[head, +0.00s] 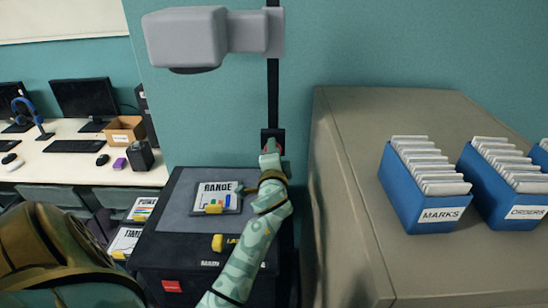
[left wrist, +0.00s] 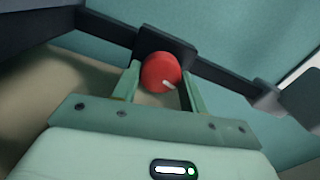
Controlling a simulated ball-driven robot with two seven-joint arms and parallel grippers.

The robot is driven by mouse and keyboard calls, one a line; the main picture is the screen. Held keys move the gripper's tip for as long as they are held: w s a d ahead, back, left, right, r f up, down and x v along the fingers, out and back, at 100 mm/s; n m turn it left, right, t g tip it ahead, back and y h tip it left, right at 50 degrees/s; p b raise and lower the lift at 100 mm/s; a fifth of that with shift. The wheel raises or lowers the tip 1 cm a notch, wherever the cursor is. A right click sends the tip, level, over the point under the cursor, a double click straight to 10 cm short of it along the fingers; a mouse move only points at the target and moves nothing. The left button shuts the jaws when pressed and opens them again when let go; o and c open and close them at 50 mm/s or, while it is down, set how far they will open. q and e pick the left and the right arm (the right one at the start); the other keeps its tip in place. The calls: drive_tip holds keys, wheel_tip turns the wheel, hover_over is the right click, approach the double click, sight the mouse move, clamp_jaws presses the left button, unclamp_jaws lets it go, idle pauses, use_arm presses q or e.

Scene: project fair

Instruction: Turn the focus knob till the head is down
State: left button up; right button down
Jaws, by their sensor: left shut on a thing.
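The grey head (head: 187,40) sits high on a dark upright column (head: 273,95), above a black stand (head: 160,245). The round red focus knob (left wrist: 160,70) is on a dark block on the column, with a small white mark near its lower right edge. My left gripper (head: 270,152) reaches up to this block, and its two fingers (left wrist: 160,90) are around the knob, shut on it. In the head view the gripper hides most of the knob. My right gripper is in neither view.
A grey cabinet (head: 345,150) stands close on the right, with blue card boxes marked MARKS (head: 405,205) and ORDERS (head: 490,200). A desk (head: 60,165) with monitors is at left.

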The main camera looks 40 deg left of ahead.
use_arm(q)
drive_tip(key=shift+n, duration=1.4)
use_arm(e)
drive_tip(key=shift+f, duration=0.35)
use_arm(q)
drive_tip(key=shift+b, duration=0.3)
drive_tip(key=o, duration=1)
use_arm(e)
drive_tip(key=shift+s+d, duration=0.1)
